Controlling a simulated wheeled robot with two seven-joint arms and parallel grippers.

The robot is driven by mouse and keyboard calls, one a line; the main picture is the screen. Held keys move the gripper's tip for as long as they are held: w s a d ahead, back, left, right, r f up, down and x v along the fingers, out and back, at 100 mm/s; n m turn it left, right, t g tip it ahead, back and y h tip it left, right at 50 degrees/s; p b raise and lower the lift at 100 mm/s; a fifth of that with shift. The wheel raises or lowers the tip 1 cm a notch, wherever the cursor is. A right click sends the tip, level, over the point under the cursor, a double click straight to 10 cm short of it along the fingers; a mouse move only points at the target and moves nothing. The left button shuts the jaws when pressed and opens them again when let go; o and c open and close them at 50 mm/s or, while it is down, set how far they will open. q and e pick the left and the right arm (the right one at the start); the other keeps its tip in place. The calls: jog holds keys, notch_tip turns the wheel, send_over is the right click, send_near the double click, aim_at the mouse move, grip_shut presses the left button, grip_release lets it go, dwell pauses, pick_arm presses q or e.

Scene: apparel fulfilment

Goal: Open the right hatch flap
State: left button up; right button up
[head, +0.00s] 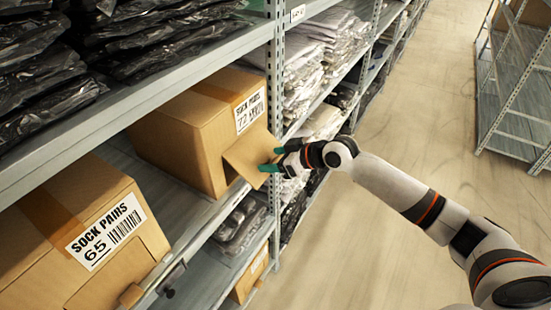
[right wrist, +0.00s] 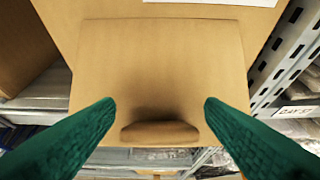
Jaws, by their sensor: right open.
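The right box (head: 185,130), labelled SOCK PAIRS 72, stands on the middle shelf. Its hatch flap (head: 248,152) is swung partly outward from the front face. In the right wrist view the flap (right wrist: 160,65) fills the middle, with a rounded lip (right wrist: 160,132) at its lower edge. My right gripper (head: 273,160) is at the flap's outer edge. Its green fingers are open, one on each side of the lip in the wrist view. I cannot tell whether they touch the flap. My left gripper is not in view.
A second box (head: 60,225), labelled SOCK PAIRS 65, stands to the left with its flap (head: 112,275) low on its front. A perforated shelf post (head: 276,70) rises close beside the right box. The aisle floor (head: 440,110) is clear.

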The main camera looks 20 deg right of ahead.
jog(key=shift+s+d, duration=0.1)
jog(key=shift+s+d, duration=0.15)
jog(key=b+v, duration=0.3)
jog(key=v, duration=0.8)
jog(key=shift+s+r, duration=0.15)
jog(key=shift+r, duration=0.05)
